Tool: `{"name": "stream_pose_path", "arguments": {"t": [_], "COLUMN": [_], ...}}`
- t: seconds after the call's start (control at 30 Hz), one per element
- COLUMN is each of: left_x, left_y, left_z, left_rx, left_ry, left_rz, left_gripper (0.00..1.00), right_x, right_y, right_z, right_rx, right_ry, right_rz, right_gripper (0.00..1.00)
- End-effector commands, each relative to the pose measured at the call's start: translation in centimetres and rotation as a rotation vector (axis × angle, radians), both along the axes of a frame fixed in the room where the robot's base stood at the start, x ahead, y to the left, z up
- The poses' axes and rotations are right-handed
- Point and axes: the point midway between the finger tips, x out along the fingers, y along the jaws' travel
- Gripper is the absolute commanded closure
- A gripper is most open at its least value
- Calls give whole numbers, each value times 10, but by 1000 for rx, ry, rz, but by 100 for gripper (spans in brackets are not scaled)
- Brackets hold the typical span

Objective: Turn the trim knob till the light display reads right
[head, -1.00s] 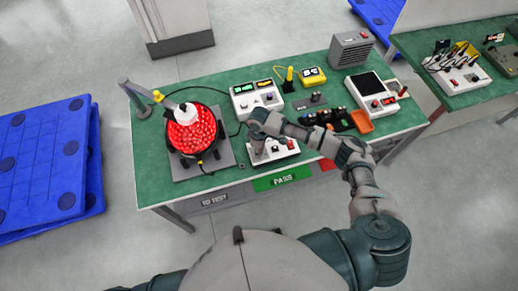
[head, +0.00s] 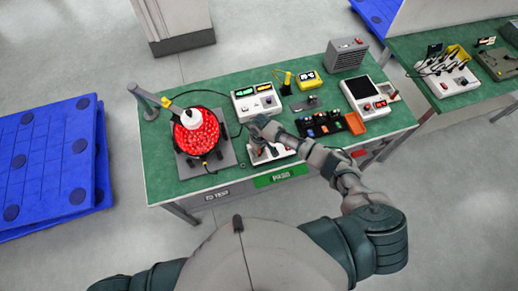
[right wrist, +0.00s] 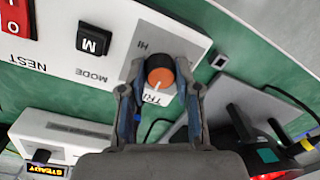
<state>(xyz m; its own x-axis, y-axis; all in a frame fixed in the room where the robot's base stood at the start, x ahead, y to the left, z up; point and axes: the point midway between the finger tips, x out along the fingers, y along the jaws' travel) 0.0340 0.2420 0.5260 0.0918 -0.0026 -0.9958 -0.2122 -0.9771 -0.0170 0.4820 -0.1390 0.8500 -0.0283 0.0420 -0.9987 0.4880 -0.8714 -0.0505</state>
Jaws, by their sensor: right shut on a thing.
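The trim knob (right wrist: 160,76), dark with an orange cap and a pale pointer line, stands on a white control box (right wrist: 110,45), which also shows in the head view (head: 284,152). My right gripper (right wrist: 158,98) is shut on the knob, one finger on each side; the fingers partly cover the "TRIM" lettering. In the head view my right gripper (head: 258,136) hides the knob. A white meter (head: 257,102) with two lit windows stands behind the box; an amber window (right wrist: 45,165) in the right wrist view reads "STEADY". My left gripper is out of view.
A round fixture of glowing red lights (head: 197,130) stands left of the box under a lamp arm (head: 150,97). A black tray of small parts (head: 318,123) and an orange bin (head: 355,123) lie to the right. The box also carries a mode knob (right wrist: 93,39) and red switch (right wrist: 17,18).

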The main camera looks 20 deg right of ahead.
Motion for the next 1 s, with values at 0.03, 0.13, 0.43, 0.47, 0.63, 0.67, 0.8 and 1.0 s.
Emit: {"name": "stream_pose_path", "arguments": {"t": [0.03, 0.13, 0.43, 0.47, 0.63, 0.67, 0.8, 1.0], "left_x": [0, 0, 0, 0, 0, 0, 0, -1], "left_y": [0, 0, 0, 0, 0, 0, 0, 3], "left_z": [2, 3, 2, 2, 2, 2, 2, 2], "left_rx": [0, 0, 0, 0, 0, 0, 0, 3], "left_ry": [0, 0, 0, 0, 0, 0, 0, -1], "left_rz": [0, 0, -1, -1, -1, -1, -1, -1], "left_gripper": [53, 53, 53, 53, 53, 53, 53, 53], "right_x": [6, 7, 7, 7, 6, 5, 3, 3], "right_y": [2, 1, 1, 1, 0, 0, 0, 0], "right_z": [6, 6, 5, 5, 4, 4, 3, 12], "right_rx": [7, 7, 8, 7, 5, 4, 4, 5], "right_ry": [-17, -19, -20, -20, -16, -14, -11, -10], "right_rz": [-8, -16, -17, -17, -16, -16, -16, -15], "right_gripper": [100, 100, 100, 100, 43, 43, 43, 43]}}
